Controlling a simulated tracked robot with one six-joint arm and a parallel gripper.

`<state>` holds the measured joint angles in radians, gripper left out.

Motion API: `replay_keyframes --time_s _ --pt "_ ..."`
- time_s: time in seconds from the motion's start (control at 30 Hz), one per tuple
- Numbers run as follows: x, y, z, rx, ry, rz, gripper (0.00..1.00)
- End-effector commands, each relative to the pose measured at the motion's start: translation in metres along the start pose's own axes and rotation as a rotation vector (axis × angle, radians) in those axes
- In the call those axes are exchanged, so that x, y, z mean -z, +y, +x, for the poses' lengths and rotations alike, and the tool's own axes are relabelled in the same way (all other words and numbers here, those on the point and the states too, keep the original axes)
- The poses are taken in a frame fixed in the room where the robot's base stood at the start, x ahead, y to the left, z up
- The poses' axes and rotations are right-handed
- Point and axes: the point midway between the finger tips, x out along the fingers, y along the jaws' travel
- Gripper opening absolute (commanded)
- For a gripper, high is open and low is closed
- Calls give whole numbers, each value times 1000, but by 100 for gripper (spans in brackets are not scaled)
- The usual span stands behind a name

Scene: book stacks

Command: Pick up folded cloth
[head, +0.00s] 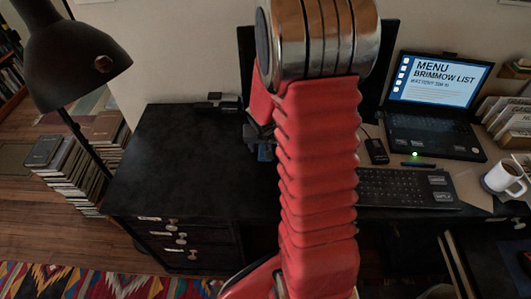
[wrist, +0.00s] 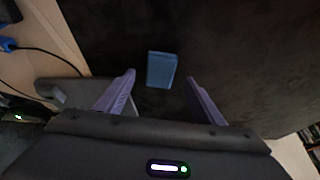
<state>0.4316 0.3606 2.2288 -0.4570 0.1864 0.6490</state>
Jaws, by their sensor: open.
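A small blue folded cloth (wrist: 162,70) lies flat on the dark desk top in the wrist view. My gripper (wrist: 160,77) is open and empty, with its two purple fingers spread apart. The cloth shows between and slightly beyond the fingertips, with a gap on each side. I cannot tell how high the fingers are above it. In the head view my red arm covers the middle of the desk; the gripper is mostly hidden behind it, and I cannot make out the cloth there.
The black desk (head: 180,150) is clear on its left. Right of my arm are a keyboard (head: 408,187), an open laptop (head: 435,120) and a white mug (head: 499,178). A black lamp (head: 75,65) and stacked books (head: 62,165) stand at the left. Cables (wrist: 45,53) run at the wrist view's left.

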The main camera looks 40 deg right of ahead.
Motion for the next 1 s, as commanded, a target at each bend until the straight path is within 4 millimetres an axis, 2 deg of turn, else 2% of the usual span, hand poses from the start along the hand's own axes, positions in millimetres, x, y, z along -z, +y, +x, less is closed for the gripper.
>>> replay_keyframes --time_s 0.2,0.33,0.9,1.0 --pt "0 0 22 -1 -1 -1 62" --pt "0 0 29 0 0 0 62" --pt "0 0 30 0 1 0 62" --pt "0 0 30 0 1 0 57"
